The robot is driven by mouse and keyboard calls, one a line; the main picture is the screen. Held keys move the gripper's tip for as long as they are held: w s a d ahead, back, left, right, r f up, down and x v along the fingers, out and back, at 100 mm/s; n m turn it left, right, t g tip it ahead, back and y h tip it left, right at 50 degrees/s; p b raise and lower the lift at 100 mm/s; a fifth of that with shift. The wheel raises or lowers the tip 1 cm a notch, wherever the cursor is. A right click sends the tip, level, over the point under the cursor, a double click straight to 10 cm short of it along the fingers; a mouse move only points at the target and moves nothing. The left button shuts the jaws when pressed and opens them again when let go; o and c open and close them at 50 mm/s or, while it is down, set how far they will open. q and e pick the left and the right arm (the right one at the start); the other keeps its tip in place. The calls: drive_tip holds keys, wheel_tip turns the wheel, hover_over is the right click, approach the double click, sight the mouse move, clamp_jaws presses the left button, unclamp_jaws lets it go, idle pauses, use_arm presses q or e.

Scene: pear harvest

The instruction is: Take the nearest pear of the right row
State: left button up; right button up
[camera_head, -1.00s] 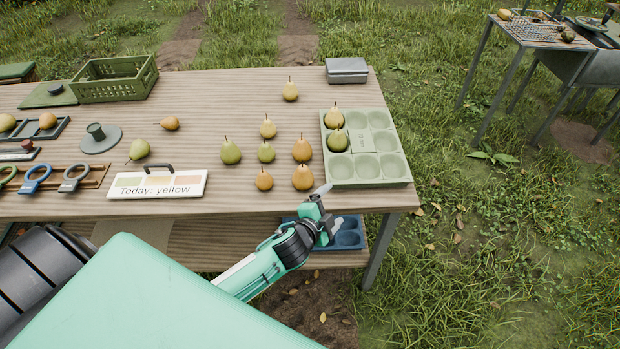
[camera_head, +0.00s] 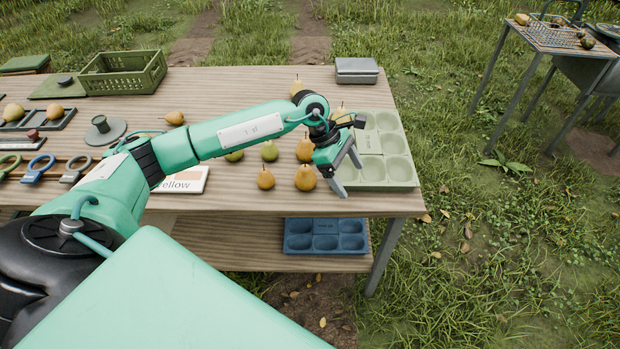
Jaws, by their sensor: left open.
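The nearest pear of the right row (camera_head: 305,179) is orange-brown and stands upright near the table's front edge. Another orange-brown pear (camera_head: 304,149) stands behind it. My left gripper (camera_head: 349,176) is open and empty, pointing down just right of the nearest pear, over the front left of the green-grey tray (camera_head: 402,172). It is apart from the pear as far as I can see. A yellow pear (camera_head: 338,112) in the tray's back left shows partly; my gripper hides the cup in front of it. My right gripper is not in view.
A smaller orange pear (camera_head: 265,178) and a green pear (camera_head: 270,151) stand left of the right row. My left arm covers part of the sign (camera_head: 190,181) and table. A blue tray (camera_head: 326,237) sits on the lower shelf. A grey box (camera_head: 356,70) stands at the back.

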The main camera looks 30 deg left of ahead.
sight(302, 165)
use_arm(q)
drive_tip(key=a+y, duration=0.2)
drive_tip(key=a, duration=0.2)
drive_tip(key=w+a+r+m+y, duration=0.1)
drive_tip(key=a+y, duration=0.1)
drive_tip(key=a, duration=0.3)
drive_tip(key=a+r+y, duration=0.1)
drive_tip(key=a+y, duration=0.1)
drive_tip(key=a, duration=0.2)
drive_tip(key=shift+w+a+r+m+g, duration=0.2)
drive_tip(key=shift+a+r+m+g, duration=0.1)
drive_tip(key=shift+a, duration=0.1)
drive_tip(key=shift+a+f+y, duration=0.1)
drive_tip(key=shift+a+y, duration=0.2)
wheel_tip(302, 165, down, 8)
drive_tip(key=shift+f+p, duration=0.2)
drive_tip(key=shift+p, duration=0.45)
drive_tip(key=shift+d+f, duration=0.1)
drive_tip(key=shift+f, duration=0.2)
wheel_tip(302, 165, down, 4)
drive_tip(key=shift+r+p, duration=0.15)
drive_tip(key=shift+p, duration=0.75)
drive_tip(key=shift+f, duration=0.4)
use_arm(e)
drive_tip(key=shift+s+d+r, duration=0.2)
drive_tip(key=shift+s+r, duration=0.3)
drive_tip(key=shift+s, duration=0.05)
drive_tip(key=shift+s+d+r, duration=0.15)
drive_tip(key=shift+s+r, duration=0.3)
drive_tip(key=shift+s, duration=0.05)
